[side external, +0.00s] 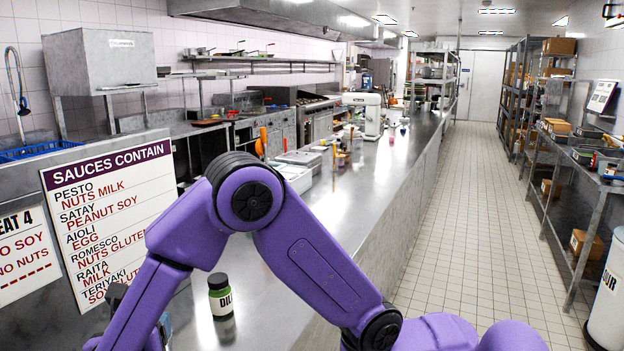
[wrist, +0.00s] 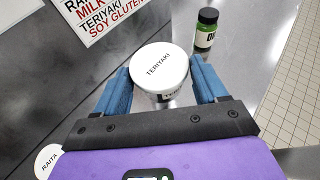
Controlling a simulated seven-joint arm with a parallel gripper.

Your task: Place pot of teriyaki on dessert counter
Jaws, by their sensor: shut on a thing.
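The pot of teriyaki (wrist: 160,58) has a round white lid printed TERIYAKI. In the wrist view it sits between the two blue fingers of my gripper (wrist: 161,70), which is shut on it. Its lower part is mostly hidden below the lid, so I cannot tell whether it touches the counter. In the side view my purple arm hides the pot and most of my gripper. A long steel counter (side external: 325,205) runs away from my arm. No label in view marks a dessert counter.
A dill jar (side external: 221,296) stands on the steel; it also shows in the wrist view (wrist: 206,30). A lid marked RAITA (wrist: 47,160) is at lower left. A sauce allergen sign (side external: 110,210) and a seat 4 sign (side external: 25,255) stand at left. White containers (side external: 293,177) sit farther along.

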